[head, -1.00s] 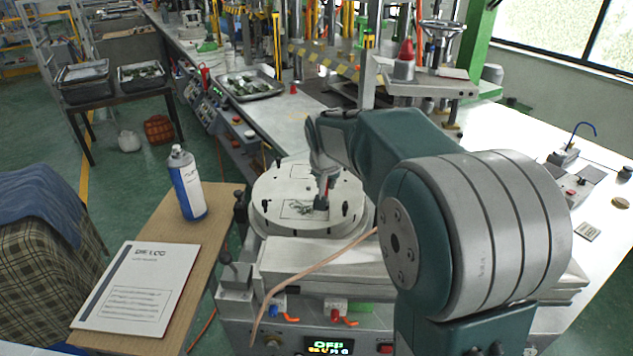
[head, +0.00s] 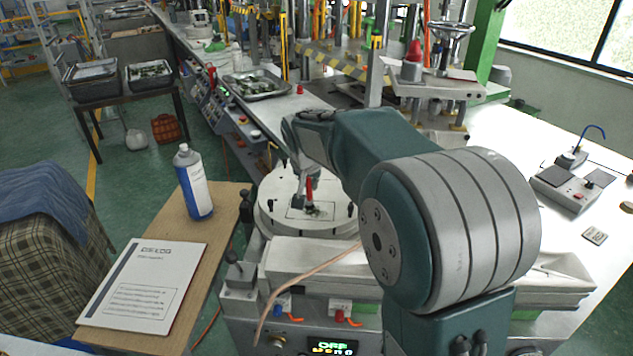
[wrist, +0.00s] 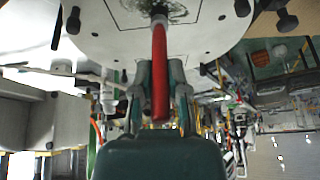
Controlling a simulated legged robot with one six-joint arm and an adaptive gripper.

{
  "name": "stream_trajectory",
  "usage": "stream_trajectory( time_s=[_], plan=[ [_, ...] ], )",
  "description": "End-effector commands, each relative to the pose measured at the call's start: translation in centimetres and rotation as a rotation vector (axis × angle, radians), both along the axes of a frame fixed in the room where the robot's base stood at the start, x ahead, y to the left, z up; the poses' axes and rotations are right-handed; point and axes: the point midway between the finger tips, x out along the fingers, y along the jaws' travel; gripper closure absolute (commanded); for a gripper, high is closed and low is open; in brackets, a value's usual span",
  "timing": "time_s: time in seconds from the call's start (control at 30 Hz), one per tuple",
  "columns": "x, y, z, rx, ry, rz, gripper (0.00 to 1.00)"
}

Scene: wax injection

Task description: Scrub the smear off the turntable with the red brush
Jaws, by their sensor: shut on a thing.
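The round pale turntable (head: 273,214) sits on the machine and carries a thin drawn rectangle. A dark greenish smear (head: 314,212) lies inside that rectangle; it also shows at the top of the wrist view (wrist: 180,12). The red brush (head: 309,187) is upright over the turntable, its lower end at the smear. In the wrist view its red handle (wrist: 159,72) runs between the fingers of my gripper (wrist: 160,80), which is shut on it. The brush head covers part of the smear. I cannot tell how firmly the bristles press.
A copper-coloured hose (head: 300,272) crosses the machine front. Dark pegs stand on the turntable rim. A metal tray (head: 256,84) lies on the bench behind.

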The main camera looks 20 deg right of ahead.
Motion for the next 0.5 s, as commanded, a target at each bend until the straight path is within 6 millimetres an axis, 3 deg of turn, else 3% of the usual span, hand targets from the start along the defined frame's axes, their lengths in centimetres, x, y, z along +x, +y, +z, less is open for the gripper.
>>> stream_trajectory(
  time_s=[0.5],
  plan=[
    [1.2,2.7,0.0,0.000,0.001,0.002,1.00]
  ],
)
